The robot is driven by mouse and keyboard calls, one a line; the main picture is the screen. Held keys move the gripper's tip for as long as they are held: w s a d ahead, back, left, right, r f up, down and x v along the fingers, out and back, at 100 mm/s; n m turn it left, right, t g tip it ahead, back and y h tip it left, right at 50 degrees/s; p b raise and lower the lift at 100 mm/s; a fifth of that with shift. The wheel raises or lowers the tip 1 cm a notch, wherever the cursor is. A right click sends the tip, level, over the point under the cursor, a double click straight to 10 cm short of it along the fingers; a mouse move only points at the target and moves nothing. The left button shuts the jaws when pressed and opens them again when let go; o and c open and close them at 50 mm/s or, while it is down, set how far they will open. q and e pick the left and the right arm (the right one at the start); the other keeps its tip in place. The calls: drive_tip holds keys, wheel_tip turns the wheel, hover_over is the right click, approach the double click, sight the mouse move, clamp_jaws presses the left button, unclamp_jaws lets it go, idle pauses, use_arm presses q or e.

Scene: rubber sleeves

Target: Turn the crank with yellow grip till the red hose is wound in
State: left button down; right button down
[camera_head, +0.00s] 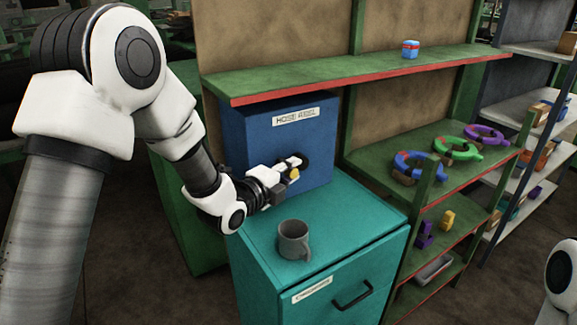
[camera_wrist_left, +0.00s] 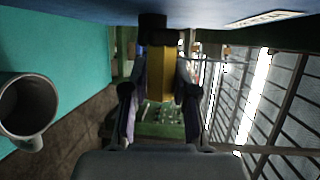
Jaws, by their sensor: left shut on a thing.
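The blue hose reel box (camera_head: 238,128), labelled "HOSE REEL", stands on a teal cabinet. My left gripper (camera_head: 290,170) is at the box's front face, shut on the crank's yellow grip (camera_head: 294,174). In the left wrist view the yellow grip (camera_wrist_left: 158,78) stands between the two fingers of my left gripper (camera_wrist_left: 158,95), with the dark crank end (camera_wrist_left: 152,28) beyond it by the blue face. The gripper hides most of the crank in the head view. I cannot make out the red hose in either view. My right gripper is not in view.
A grey mug (camera_head: 293,241) stands on the teal cabinet (camera_head: 340,208) close below my left gripper; the mug (camera_wrist_left: 42,115) also shows in the left wrist view. A green shelf (camera_head: 350,75) overhangs the box. Shelves with coloured rings (camera_head: 461,148) stand to the right.

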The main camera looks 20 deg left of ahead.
use_arm(q)
drive_tip(key=r+g+p, duration=0.1)
drive_tip(key=p, duration=0.1)
drive_tip(key=r+m+g+p, duration=0.1)
drive_tip(key=shift+w+d+r+y+p, duration=0.2)
drive_tip(key=shift+w+y+p, duration=0.1)
drive_tip(key=shift+y+p, duration=0.1)
drive_tip(key=shift+w+d+g+y+p, duration=0.25)
drive_tip(key=shift+g+y+p, duration=0.15)
drive_tip(key=shift+g+p, duration=0.55)
drive_tip(key=c, duration=0.9)
unclamp_jaws()
drive_tip(key=shift+f, duration=0.1)
drive_tip(key=v, duration=1.1)
drive_tip(key=shift+s+a+r, duration=0.1)
drive_tip(key=shift+r, duration=0.1)
